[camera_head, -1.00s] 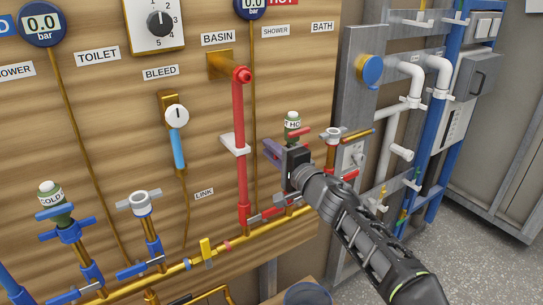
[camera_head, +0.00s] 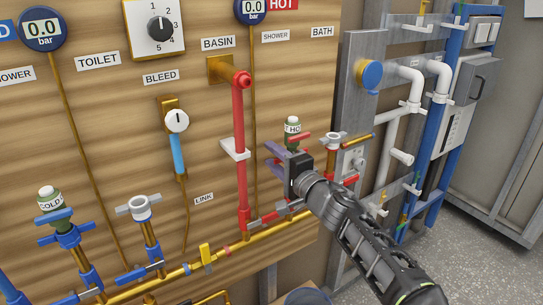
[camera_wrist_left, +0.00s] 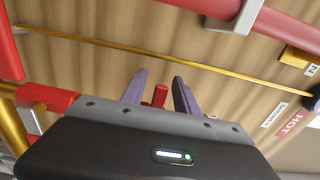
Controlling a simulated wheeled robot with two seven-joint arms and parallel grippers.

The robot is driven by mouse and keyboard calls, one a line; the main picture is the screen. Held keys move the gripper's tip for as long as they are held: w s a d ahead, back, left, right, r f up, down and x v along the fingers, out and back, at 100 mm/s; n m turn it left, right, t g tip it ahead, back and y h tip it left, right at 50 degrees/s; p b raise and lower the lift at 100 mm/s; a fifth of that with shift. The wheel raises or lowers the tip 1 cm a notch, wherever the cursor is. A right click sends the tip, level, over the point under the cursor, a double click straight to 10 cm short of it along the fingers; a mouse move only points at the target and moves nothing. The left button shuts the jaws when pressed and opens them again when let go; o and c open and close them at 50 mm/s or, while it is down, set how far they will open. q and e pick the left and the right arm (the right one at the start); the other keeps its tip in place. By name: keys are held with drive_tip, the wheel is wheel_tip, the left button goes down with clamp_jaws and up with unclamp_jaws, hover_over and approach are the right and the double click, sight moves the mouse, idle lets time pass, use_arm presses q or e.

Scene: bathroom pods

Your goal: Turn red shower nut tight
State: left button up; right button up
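The hot shower valve (camera_head: 292,128) has a pale green cap labelled HOT and a red bar handle (camera_head: 299,138) below it, on the wooden panel. My left gripper (camera_head: 272,159) is beside and just below this valve, its two purple fingers spread apart. In the left wrist view the fingers (camera_wrist_left: 159,88) point at the panel with a gap between them. A small red part (camera_wrist_left: 160,95) shows in that gap; I cannot tell whether it is the red shower nut or whether the fingers touch it. The gripper body hides the fittings behind it. My right gripper is not in view.
A vertical red pipe (camera_head: 240,150) stands left of the gripper. A brass pipe (camera_head: 225,251) runs below. Another white-topped valve (camera_head: 334,136) is close on the right. The blue-handled cold valve (camera_head: 55,215) is far left. White pipes (camera_head: 387,135) stand at the right.

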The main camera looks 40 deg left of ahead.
sight(279, 162)
use_arm(q)
drive_tip(key=v, duration=0.6)
drive_tip(key=shift+s+d, duration=0.1)
drive_tip(key=shift+d, duration=0.3)
drive_tip(key=shift+f, duration=0.1)
